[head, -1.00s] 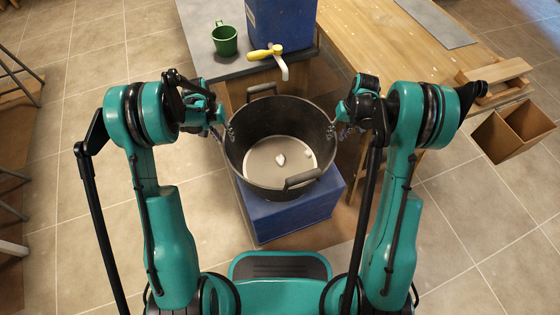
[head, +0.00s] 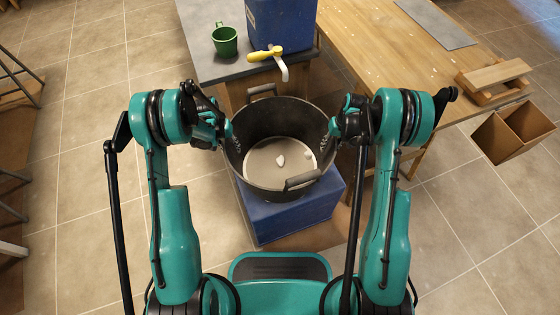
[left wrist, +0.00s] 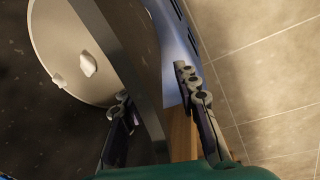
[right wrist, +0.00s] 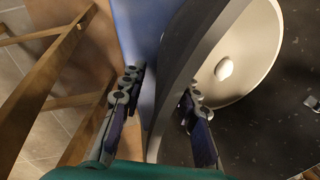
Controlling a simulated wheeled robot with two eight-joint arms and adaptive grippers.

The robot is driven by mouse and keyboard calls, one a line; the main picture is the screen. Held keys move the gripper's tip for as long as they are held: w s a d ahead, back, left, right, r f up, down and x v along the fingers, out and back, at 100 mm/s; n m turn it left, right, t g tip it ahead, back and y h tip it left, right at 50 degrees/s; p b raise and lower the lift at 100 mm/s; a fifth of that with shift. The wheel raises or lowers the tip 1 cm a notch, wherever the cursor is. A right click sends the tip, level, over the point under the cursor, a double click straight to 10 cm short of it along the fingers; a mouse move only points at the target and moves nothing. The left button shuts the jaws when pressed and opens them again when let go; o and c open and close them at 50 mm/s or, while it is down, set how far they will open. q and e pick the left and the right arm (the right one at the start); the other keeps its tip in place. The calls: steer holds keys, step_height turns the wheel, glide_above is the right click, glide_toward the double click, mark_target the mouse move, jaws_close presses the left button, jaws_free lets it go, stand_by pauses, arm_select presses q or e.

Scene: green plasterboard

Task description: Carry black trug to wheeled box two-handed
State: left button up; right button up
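The black trug (head: 282,117) stands upright on a blue box (head: 275,219), with a pale grey layer and white lumps inside. Its two handles are at the far and near rim. My left gripper (head: 226,132) is at the trug's left rim; in the left wrist view its fingers (left wrist: 155,100) are apart, on either side of the wall (left wrist: 130,45). My right gripper (head: 336,130) is at the right rim; in the right wrist view its fingers (right wrist: 160,97) also stand apart around the wall (right wrist: 196,40). No wheels are visible on any box.
A grey-topped table (head: 208,62) behind the trug holds a green mug (head: 225,42) and a blue container (head: 281,25) with a yellow-handled tool (head: 265,53) before it. A wooden bench (head: 400,70) is at right, with a brown open box (head: 512,132) beside it.

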mark_target(230, 144)
arm_select(q)
steer(key=shift+c, duration=0.4)
arm_select(e)
steer(key=shift+c, duration=0.4)
arm_select(q)
jaws_close()
arm_select(e)
jaws_close()
arm_select(q)
steer(key=shift+w+r, duration=0.1)
steer(key=shift+r, duration=0.1)
arm_select(e)
steer(key=shift+r, duration=0.2)
